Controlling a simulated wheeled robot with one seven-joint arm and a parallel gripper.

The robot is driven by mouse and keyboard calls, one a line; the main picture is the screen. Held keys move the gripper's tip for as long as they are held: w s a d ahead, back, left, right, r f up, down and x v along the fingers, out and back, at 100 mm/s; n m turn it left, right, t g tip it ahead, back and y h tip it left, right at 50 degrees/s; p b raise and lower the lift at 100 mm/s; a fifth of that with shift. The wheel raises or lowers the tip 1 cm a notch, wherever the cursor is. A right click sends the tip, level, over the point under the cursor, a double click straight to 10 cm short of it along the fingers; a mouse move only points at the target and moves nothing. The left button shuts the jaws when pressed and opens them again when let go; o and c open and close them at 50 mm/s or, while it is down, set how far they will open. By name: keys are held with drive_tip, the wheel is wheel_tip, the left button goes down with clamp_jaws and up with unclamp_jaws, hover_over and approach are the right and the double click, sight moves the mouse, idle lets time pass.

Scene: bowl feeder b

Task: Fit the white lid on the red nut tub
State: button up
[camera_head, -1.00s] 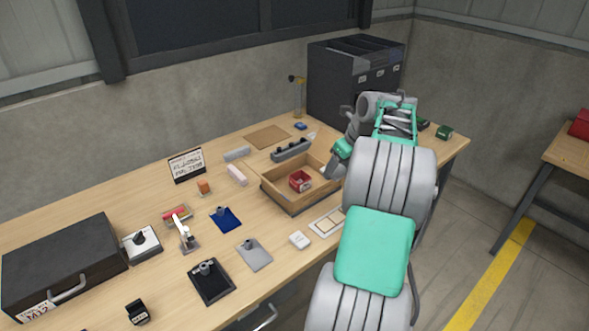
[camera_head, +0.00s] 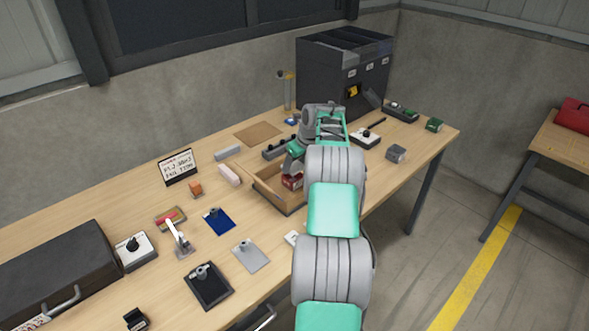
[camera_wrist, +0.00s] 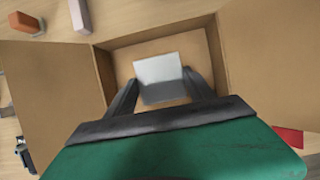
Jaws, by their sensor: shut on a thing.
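Whether the lid touches anything below is not clear.
A pink block (camera_head: 229,175) and a dark rail (camera_head: 277,149) stand close to the tray. A small white block (camera_head: 291,238) lies at the table's front, partly behind my arm. Several small fixtures cover the left of the table.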

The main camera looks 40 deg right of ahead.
sight(296, 168)
drive_tip(key=shift+f+p, duration=0.35)
drive_tip(key=shift+f, duration=1.2)
drive_tip(key=o, duration=1.3)
drive_tip(key=v, duration=1.1)
drive_tip(key=s+a+r+n, duration=0.1)
drive_tip(key=a+r+n, duration=0.2)
drive_tip(key=a+n, duration=0.45)
drive_tip(key=s+a+r+n, duration=0.1)
drive_tip(key=a+r+n, duration=0.3)
drive_tip(key=a, duration=0.7)
drive_tip(key=s+a+r+n, duration=0.1)
drive_tip(key=a+r+n, duration=0.3)
drive_tip(key=a, duration=0.5)
drive_tip(key=s+a+f+n, duration=0.2)
drive_tip(key=s+a+n, duration=0.3)
drive_tip(key=s+n, duration=0.1)
drive_tip(key=s+a+f+n, duration=0.2)
drive_tip(key=s+a+n, duration=0.2)
drive_tip(key=s+n, duration=0.2)
drive_tip(key=s+a+f+n+b, duration=0.1)
drive_tip(key=s+a+f+n, duration=0.1)
drive_tip(key=s+a+n, duration=0.3)
drive_tip(key=shift+s+a+n+g, duration=0.2)
drive_tip(key=shift+s+n, duration=0.25)
drive_tip(key=shift+n, duration=0.4)
drive_tip(key=shift+s+a+n+g, duration=0.2)
drive_tip(key=shift+s+n, duration=0.25)
drive_tip(key=shift+n, duration=0.35)
